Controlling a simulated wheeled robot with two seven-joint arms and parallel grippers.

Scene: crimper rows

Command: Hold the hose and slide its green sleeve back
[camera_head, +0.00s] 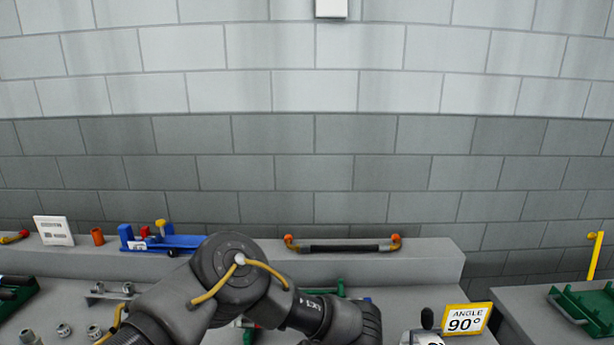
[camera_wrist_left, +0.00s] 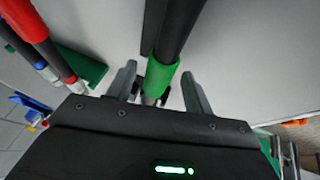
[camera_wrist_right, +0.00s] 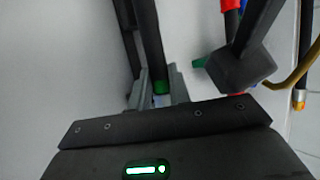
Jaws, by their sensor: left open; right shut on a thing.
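A black hose (camera_wrist_left: 182,28) with a green sleeve (camera_wrist_left: 163,76) runs into the left wrist view from the top, with a pale metal end (camera_wrist_left: 152,98) below the sleeve. My left gripper (camera_wrist_left: 160,92) is open, its fingers on either side of the sleeve and end, apart from them. In the right wrist view my right gripper (camera_wrist_right: 160,92) is shut on the black hose (camera_wrist_right: 151,45); a little green (camera_wrist_right: 162,87) and a pale end show between the fingers. In the head view my dark arm links hide the hose and both grippers.
Red-sleeved hoses (camera_wrist_left: 32,25) lie at upper left in the left wrist view, near a green block (camera_wrist_left: 85,66).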

